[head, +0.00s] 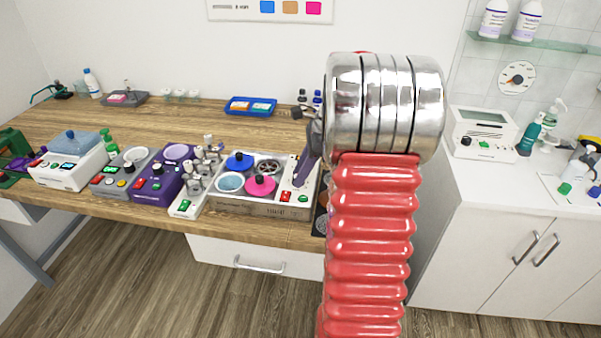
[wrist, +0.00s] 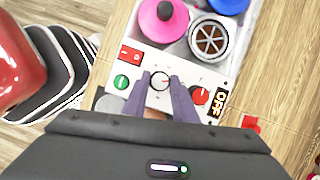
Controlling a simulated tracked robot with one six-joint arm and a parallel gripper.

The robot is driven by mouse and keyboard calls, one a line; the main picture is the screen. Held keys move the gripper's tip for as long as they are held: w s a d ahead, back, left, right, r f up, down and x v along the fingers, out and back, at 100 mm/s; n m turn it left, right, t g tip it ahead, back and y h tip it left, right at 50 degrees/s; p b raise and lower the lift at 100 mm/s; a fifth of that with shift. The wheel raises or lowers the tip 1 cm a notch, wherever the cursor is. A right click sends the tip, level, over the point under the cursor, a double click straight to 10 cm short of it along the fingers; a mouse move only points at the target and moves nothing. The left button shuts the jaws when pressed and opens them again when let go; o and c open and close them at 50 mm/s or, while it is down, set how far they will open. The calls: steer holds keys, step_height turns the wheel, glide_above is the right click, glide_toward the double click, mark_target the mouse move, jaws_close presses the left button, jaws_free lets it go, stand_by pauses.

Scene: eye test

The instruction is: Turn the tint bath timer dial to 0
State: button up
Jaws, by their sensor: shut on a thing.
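The tint bath (head: 262,209) sits on the wooden bench in the head view, with blue and pink lids and a white control panel at its right end. In the wrist view that panel (wrist: 147,56) carries a small round white timer dial (wrist: 160,81) with marks around it. My gripper (wrist: 160,79) has its two purple fingers on either side of the dial, shut on it. The dial's pointer is too small to read surely. In the head view my gripper (head: 301,180) reaches down to the panel, and my arm hides part of the bench behind it.
A purple device (head: 165,180) and a white device (head: 68,165) stand to the left on the bench.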

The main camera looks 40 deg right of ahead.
steer(key=c, duration=0.3)
steer(key=shift+n, duration=0.5)
steer(key=n, duration=0.1)
steer(key=n+g, duration=0.1)
steer(key=n, duration=0.1)
steer(key=shift+w+d+g+y, duration=0.1)
steer(key=shift+w+g+y, duration=0.05)
steer(key=shift+g+y, duration=0.15)
steer(key=n+g, duration=0.1)
steer(key=n, duration=0.2)
steer(key=n+g, duration=0.1)
steer(key=n, duration=0.1)
steer(key=shift+w+n, duration=0.2)
steer(key=shift+n, duration=0.2)
steer(key=n+g, duration=0.1)
steer(key=n, duration=0.1)
steer(key=n+g, duration=0.1)
steer(key=n, duration=0.2)
steer(key=shift+w+n, duration=0.15)
steer(key=shift+n, duration=0.15)
steer(key=n+g+h, duration=0.1)
steer(key=n+h, duration=0.1)
steer(key=n, duration=0.2)
steer(key=shift+n, duration=0.3)
